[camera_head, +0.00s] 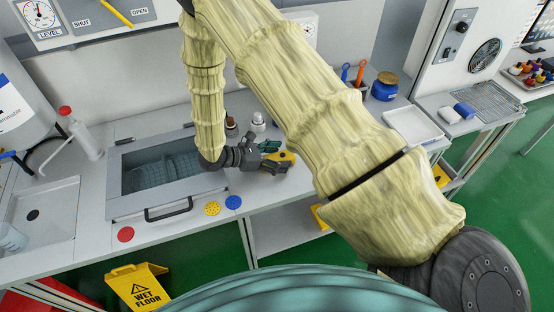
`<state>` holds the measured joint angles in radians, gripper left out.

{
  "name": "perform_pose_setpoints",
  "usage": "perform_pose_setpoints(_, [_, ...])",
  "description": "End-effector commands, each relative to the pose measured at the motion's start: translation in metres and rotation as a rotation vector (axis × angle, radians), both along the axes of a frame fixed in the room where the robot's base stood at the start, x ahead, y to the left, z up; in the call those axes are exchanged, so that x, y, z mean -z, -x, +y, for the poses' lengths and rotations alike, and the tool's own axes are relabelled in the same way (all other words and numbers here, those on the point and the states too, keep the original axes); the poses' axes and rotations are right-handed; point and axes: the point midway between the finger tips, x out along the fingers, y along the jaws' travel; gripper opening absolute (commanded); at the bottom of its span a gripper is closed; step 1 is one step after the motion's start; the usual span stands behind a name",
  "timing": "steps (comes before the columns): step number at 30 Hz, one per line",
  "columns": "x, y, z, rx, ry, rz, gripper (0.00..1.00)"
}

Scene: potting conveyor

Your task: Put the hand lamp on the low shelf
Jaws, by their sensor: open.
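My gripper (283,166) is open above the bench, right of the sunken basin. A small yellow and dark object (281,156), which looks like the hand lamp, lies at its fingers. The fingers partly cover it, and I cannot tell whether they touch it. A yellow item (321,217) on this shelf is partly hidden by my arm.
The basin (160,170) has a front handle (168,209). Bottles (258,121) stand behind the gripper. A white tray (412,125) and a blue jar (385,87) are at right. A yellow wet floor sign (139,287) stands at front left. My arm crosses the middle.

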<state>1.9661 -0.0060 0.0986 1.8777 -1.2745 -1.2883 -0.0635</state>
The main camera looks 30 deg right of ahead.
Motion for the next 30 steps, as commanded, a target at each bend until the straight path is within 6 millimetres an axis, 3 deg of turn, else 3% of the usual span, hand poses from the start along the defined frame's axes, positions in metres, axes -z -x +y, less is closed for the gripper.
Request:
perform_pose_setpoints(1, [0.000,0.000,0.000,0.000,0.000,0.000,0.66])
perform_pose_setpoints(9, [0.000,0.000,0.000,0.000,0.000,0.000,0.18])
perform_pose_setpoints(11, [0.000,0.000,0.000,0.000,0.000,0.000,0.14])
perform_pose_setpoints(22, [-0.005,-0.001,0.001,-0.001,0.000,-0.002,0.14])
perform_pose_setpoints(30, [-0.030,-0.001,0.000,-0.002,0.002,-0.004,0.14])
